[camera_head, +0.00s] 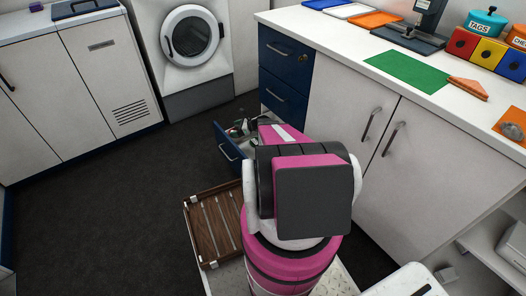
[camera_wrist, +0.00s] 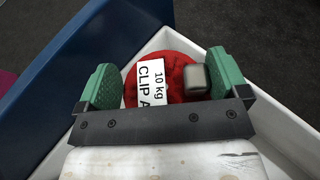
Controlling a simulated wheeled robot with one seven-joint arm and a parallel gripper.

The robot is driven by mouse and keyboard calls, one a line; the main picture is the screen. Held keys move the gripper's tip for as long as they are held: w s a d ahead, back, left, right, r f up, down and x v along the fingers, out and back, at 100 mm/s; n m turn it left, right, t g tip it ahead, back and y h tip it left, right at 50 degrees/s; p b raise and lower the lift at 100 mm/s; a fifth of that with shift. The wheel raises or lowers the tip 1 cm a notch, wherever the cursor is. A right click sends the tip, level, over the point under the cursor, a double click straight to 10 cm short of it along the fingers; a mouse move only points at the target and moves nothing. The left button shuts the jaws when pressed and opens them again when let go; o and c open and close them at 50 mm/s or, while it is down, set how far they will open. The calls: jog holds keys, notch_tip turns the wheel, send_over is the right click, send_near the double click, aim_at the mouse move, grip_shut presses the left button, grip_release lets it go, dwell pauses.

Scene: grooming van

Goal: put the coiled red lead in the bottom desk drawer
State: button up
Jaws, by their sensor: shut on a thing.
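The coiled red lead (camera_wrist: 178,72) is between my gripper's green fingertips in the wrist view, with a white "10 kg CLIP A" label and a grey block-like piece on it. My gripper (camera_wrist: 165,84) is shut on it. The lead is within the white walls of the open bottom desk drawer (camera_wrist: 192,38); whether it touches the floor of the drawer I cannot tell. In the head view the drawer's blue front (camera_head: 228,150) stands pulled out at the desk's left end, and my arm hides most of its inside.
Two closed blue drawers (camera_head: 285,72) sit above the open one. A brown slatted wooden tray (camera_head: 212,222) lies left of my arm. White cupboard doors (camera_head: 385,150) are close on the right. Dark floor (camera_head: 110,205) is clear at left. A washing machine (camera_head: 185,45) stands behind.

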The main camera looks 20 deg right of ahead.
jog(key=f, duration=0.1)
jog(key=d+f, duration=0.1)
jog(key=f, duration=0.1)
jog(key=s+f, duration=0.1)
jog(key=shift+d+f, duration=0.15)
jog(key=shift+f, duration=5.05)
jog(key=shift+f, duration=0.2)
jog(key=o, duration=0.6)
jog(key=shift+o, duration=0.2)
jog(key=shift+r, duration=0.2)
jog(key=v, duration=1.2)
jog(key=shift+s+r, duration=0.1)
jog(key=shift+s, duration=0.05)
